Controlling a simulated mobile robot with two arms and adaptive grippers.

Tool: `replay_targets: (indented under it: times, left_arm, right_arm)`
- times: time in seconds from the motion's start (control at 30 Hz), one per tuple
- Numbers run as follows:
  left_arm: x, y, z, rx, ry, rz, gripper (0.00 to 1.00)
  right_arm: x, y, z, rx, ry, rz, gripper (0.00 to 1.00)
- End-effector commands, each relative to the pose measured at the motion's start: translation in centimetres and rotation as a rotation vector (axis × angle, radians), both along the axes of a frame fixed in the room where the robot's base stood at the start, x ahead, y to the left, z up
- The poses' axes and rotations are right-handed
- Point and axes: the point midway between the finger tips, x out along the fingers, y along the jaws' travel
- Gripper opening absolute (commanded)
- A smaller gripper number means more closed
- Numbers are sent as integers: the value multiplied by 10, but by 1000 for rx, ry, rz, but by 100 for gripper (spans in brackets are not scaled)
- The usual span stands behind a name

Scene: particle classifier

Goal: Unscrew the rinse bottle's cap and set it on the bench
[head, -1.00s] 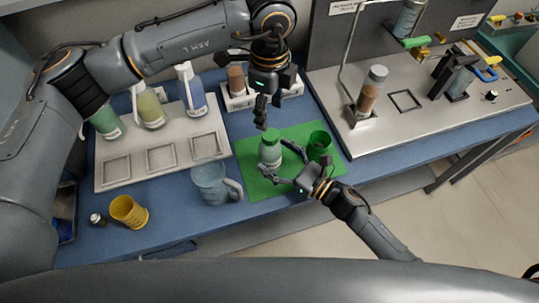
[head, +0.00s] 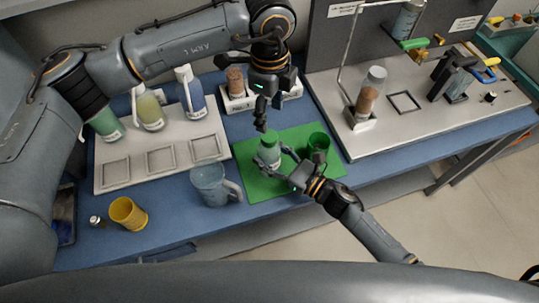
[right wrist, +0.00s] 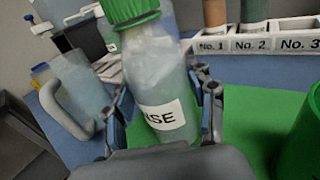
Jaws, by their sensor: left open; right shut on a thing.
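The rinse bottle (head: 268,153) stands on the green mat (head: 240,165) with its green cap (head: 270,137) on. My right gripper (head: 270,161) is shut on the bottle's body, one finger on each side. My left gripper (head: 260,124) is open and points down just above and slightly left of the cap. It looks apart from the cap, though the gap is hard to judge.
A green cup (head: 318,147) stands on the mat right of the bottle. A blue jug (head: 209,185) is to the left. A white rack (head: 238,101) is behind. A yellow cup (head: 128,212) stands at the front left. Bare blue bench (head: 175,220) lies between jug and yellow cup.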

Motion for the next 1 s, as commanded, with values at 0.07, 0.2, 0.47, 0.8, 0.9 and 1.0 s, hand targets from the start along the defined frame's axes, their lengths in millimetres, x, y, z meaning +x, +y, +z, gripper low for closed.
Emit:
replay_targets:
  times: [0.07,0.2,0.47,0.8,0.9,1.0]
  left_arm:
    - [0,0,0,0,0,-18,56]
    - [0,0,0,0,0,-133,56]
    - [0,0,0,1,-1,-603,56]
    - [0,-1,0,1,-1,-1279,56]
    - [0,-1,0,1,-1,-1476,56]
    - [0,-1,0,1,-1,-1674,56]
  right_arm:
    - [0,0,0,0,0,0,0]
    - [0,0,0,0,0,0,0]
    - [0,0,0,0,0,0,0]
    - [0,0,0,0,0,0,0]
    - [0,0,0,0,0,0,0]
    - [0,0,0,0,0,0,0]
